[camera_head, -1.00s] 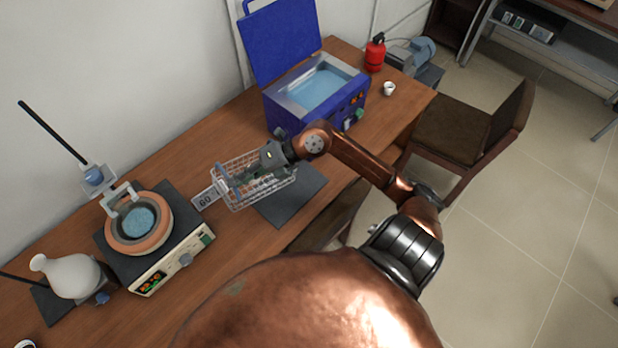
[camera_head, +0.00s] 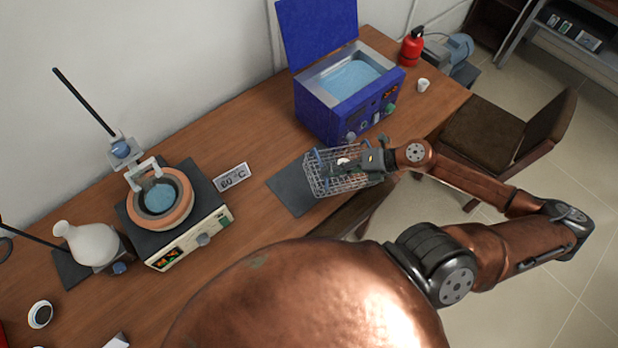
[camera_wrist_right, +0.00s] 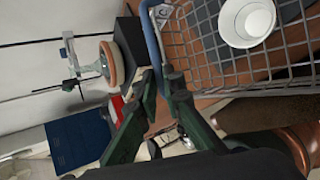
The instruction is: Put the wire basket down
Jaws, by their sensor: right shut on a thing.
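The wire basket (camera_head: 322,186) is a silver mesh box with blue handles. It shows over the right part of a dark grey mat (camera_head: 288,194) in the head view; whether it touches the mat I cannot tell. My right gripper (camera_head: 358,163) reaches in from the right at the basket's right side. In the right wrist view my right gripper (camera_wrist_right: 165,77) is shut on the blue handle of the basket (camera_wrist_right: 205,62), and a white cup (camera_wrist_right: 246,20) sits inside the mesh. My left gripper is not in view.
A blue water bath (camera_head: 345,105) with raised lid stands behind the basket. A sign reading 60 °C (camera_head: 232,177) and a hotplate (camera_head: 190,237) with a bowl are to the left. A small white cup (camera_head: 423,85) is at the right. A chair (camera_head: 490,135) stands beside the table.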

